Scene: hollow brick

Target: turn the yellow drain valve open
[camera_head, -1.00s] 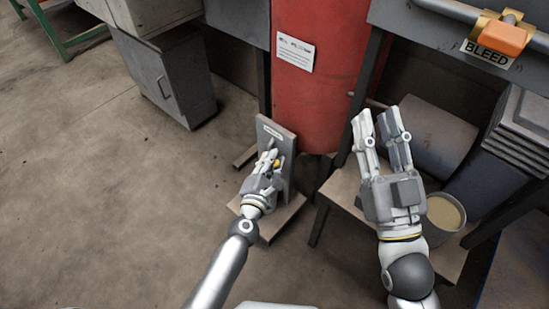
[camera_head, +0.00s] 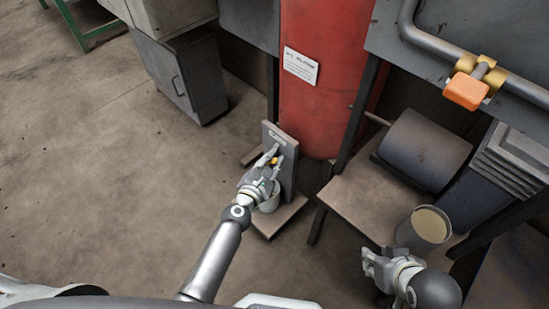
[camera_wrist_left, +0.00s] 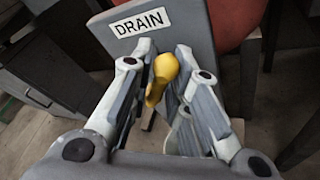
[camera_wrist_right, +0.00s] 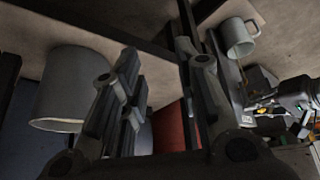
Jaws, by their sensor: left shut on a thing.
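The yellow drain valve handle (camera_wrist_left: 165,70) is on a grey upright board (camera_wrist_left: 181,24) with a DRAIN label, low beside the red tank. In the left wrist view, it slants from upper right to lower left between the fingers of my left gripper (camera_wrist_left: 162,75). My left gripper is shut on it; in the head view the gripper (camera_head: 270,163) partly covers the handle (camera_head: 274,160). My right gripper (camera_wrist_right: 155,60) is open and empty. In the head view it (camera_head: 370,262) is at the lower right, near the wooden shelf and away from the valve.
A pale mug (camera_wrist_right: 238,37) stands below the valve on the board's base. A grey bucket (camera_head: 425,228) with tan contents stands close to my right gripper. The red tank (camera_head: 325,95) rises behind the board. An orange lever (camera_head: 465,92) is on a pipe. Floor at left is clear.

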